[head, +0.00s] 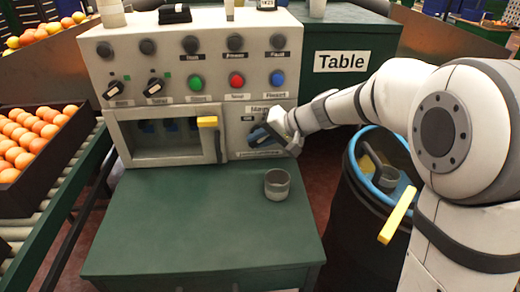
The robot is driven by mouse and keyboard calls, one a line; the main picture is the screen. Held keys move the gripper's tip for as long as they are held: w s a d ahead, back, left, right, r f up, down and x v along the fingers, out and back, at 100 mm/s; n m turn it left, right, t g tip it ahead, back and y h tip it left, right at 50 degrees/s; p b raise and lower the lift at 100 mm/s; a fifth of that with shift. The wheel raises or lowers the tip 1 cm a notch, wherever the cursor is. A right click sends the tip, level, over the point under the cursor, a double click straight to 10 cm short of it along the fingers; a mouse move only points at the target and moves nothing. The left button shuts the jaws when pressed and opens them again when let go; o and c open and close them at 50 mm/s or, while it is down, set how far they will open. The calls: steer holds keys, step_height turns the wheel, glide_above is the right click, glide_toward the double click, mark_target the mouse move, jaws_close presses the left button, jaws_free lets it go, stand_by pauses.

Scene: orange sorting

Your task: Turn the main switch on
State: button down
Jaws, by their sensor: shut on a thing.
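My gripper (273,131) reaches in from the right and is shut on the knob. The fingers cover part of the knob and its markings, so I cannot tell its exact setting.
A grey cup (277,184) stands on the green bench (200,235) below the switch. A yellow handle (207,122) sticks out left of it. A blue-rimmed barrel (352,165) stands under my arm. An orange crate (72,128) is at left.

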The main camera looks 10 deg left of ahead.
mark_target(267, 138)
steer(key=y+b, duration=0.1)
steer(key=b, duration=0.1)
steer(key=y+b, duration=0.1)
steer(key=b, duration=0.1)
steer(key=shift+f+m, duration=0.3)
steer(key=shift+r+g+y+b, duration=0.3)
steer(key=shift+y+b, duration=0.35)
steer(key=shift+y, duration=0.25)
steer(key=shift+m, duration=0.3)
steer(key=c, duration=1.4)
jaws_free()
steer(key=shift+o, duration=0.2)
steer(key=p+v, duration=0.2)
steer(key=v, duration=0.4)
steer(key=shift+d+r+p, duration=0.2)
steer(key=shift+d+p, duration=0.05)
steer(key=shift+p, duration=0.05)
steer(key=shift+s+d, duration=0.1)
steer(key=shift+d, duration=0.45)
steer(key=shift+r, duration=0.15)
